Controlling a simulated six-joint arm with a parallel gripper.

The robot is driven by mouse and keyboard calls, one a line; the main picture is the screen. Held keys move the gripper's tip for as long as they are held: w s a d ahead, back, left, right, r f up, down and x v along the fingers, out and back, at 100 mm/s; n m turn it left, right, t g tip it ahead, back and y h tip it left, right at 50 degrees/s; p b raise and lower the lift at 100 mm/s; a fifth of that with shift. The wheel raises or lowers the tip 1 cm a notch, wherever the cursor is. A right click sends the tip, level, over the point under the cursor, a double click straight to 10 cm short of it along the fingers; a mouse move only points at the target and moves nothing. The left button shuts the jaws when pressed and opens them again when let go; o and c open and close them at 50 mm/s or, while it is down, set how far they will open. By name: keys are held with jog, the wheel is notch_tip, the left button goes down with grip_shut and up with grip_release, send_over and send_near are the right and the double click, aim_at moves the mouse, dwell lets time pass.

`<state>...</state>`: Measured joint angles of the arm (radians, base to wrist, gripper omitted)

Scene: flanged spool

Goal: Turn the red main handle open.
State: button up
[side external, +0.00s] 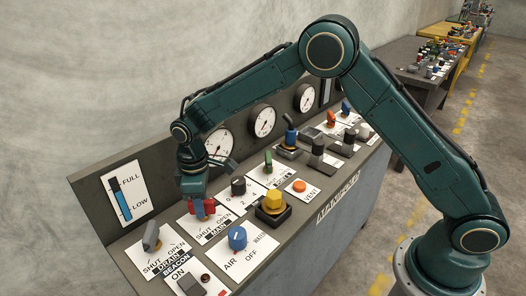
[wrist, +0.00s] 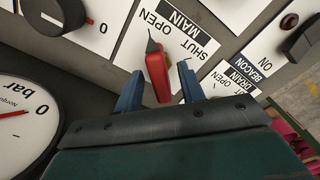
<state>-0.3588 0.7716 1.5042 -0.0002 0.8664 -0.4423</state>
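The red main handle (wrist: 157,75) stands on a white plate marked SHUT, OPEN and MAIN (wrist: 190,45). In the wrist view its dark pointed end is close to the printed words; I cannot tell its exact setting. My gripper (wrist: 160,88) has one blue finger on each side of the handle. A gap shows between handle and right finger, and a narrower one at the left, so the gripper looks open around it. In the side view the red handle (side external: 209,207) shows at my gripper (side external: 197,196), which partly hides it.
A grey drain handle (side external: 151,237) is left of the main plate and a black dial (side external: 238,187) right of it. A blue air knob (side external: 237,238) and a yellow knob (side external: 273,201) are nearer the front. Gauges (side external: 219,142) line the back panel.

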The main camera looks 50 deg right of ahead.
notch_tip(320, 180, up, 14)
dwell(0.7)
jog(key=s+d+r+m+t, duration=0.3)
jog(key=s+d+r+m, duration=0.1)
jog(key=s+d+r, duration=0.9)
jog(key=s+d+f+m+t, duration=0.1)
jog(key=s+d+f+m, duration=0.1)
jog(key=s, duration=0.7)
jog(key=s+d+f+m+t, duration=0.1)
jog(key=s+d+f+m, duration=0.1)
jog(key=s, duration=0.8)
jog(key=shift+d+f+m+t, duration=0.35)
jog(key=shift+d+m, duration=0.25)
jog(key=shift+d, duration=0.25)
